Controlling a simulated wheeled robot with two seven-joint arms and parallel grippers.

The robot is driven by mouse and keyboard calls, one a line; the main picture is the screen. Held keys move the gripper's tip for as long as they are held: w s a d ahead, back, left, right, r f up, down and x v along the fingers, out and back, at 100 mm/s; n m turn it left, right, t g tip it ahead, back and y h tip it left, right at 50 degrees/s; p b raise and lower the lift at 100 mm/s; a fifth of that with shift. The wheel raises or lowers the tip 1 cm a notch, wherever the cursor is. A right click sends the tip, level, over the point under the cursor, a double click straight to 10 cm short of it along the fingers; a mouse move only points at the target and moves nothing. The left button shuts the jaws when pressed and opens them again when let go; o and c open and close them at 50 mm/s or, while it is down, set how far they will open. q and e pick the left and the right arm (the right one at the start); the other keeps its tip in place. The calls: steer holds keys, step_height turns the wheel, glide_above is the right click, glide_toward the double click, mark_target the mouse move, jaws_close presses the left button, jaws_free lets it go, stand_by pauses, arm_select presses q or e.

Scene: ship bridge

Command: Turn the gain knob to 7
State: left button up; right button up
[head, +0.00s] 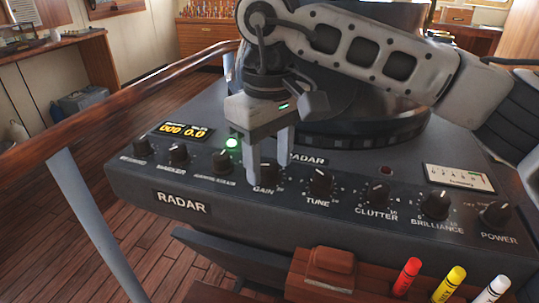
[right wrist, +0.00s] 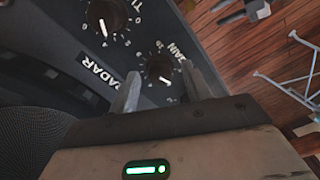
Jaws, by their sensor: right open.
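The gain knob (head: 268,175) is a small black dial on the sloping radar panel, above the label GAIN. In the head view my right gripper's fingers partly cover it. My right gripper (head: 269,168) points down at the panel with its two fingers apart, one on each side of the knob. In the right wrist view the gain knob (right wrist: 158,68) shows between the open fingertips (right wrist: 161,72), with a gap on both sides. Its white pointer line shows there, but I cannot read which number it points to. My left gripper is not in view.
The tune knob (head: 321,183) sits just right of gain, followed by the clutter (head: 375,193), brilliance (head: 435,204) and power (head: 495,213) knobs. A green lamp (head: 232,142) glows left of my gripper. Colored markers (head: 450,284) stand below the panel. A wooden rail (head: 120,98) runs at left.

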steer(key=c, duration=1)
